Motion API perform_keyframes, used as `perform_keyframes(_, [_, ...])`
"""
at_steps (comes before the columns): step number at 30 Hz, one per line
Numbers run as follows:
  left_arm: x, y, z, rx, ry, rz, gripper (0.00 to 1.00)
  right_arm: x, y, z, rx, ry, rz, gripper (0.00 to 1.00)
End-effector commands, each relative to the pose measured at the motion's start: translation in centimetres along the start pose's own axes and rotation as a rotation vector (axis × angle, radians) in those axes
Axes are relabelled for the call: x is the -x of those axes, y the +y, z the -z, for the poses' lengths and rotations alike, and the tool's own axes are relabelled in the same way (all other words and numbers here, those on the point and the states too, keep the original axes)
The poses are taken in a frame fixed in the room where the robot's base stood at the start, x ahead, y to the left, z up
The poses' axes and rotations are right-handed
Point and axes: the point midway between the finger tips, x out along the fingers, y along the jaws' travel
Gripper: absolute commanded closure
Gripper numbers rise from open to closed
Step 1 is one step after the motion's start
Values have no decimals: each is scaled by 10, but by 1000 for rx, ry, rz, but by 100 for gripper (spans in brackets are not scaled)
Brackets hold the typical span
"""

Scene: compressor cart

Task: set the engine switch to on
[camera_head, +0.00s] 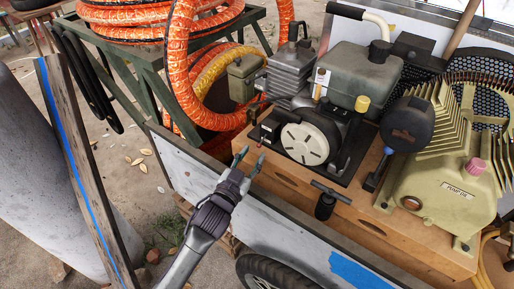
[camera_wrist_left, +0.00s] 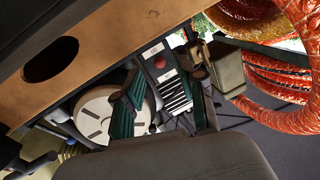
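The engine (camera_head: 375,75) sits on the wooden deck of the cart, with its round white starter disc (camera_head: 305,143) facing me. In the left wrist view a small dark panel with a red round control (camera_wrist_left: 158,62) and white labels shows beside the starter disc (camera_wrist_left: 100,115); it looks like the engine switch. Its position and the label text are too small to tell. My left gripper (camera_head: 241,158) is open and empty, just left of the engine's front. In the left wrist view its two teal-padded fingers (camera_wrist_left: 168,75) stand apart on either side of the panel. My right gripper is out of view.
A black T-shaped handle (camera_head: 327,198) stands at the deck's front edge. The olive compressor (camera_head: 445,190) is at the right. Orange hoses (camera_head: 180,75) hang behind on a green stand. The cart's grey side wall (camera_head: 195,175) runs below my left gripper.

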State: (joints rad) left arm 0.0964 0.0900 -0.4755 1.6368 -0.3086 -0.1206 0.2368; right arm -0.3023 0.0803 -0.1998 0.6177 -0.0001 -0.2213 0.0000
Motion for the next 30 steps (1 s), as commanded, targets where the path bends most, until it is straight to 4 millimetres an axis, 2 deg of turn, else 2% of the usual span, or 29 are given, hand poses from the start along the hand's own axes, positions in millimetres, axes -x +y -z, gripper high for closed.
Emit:
perform_keyframes(3, [-20, 0, 0, 0, 1, -1, 60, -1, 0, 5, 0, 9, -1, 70])
perform_keyframes(7, [-33, 1, 0, 1, 1, -1, 60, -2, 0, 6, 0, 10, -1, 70])
perform_keyframes(18, [-39, 0, 0, 1, 0, -1, 60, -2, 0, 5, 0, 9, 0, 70])
perform_keyframes(19, [-39, 0, 0, 1, 0, -1, 62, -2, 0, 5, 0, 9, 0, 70])
perform_keyframes(26, [-39, 0, 0, 1, 0, -1, 100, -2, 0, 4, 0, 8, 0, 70])
perform_keyframes(30, [-39, 0, 0, 1, -1, -1, 100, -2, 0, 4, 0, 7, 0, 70])
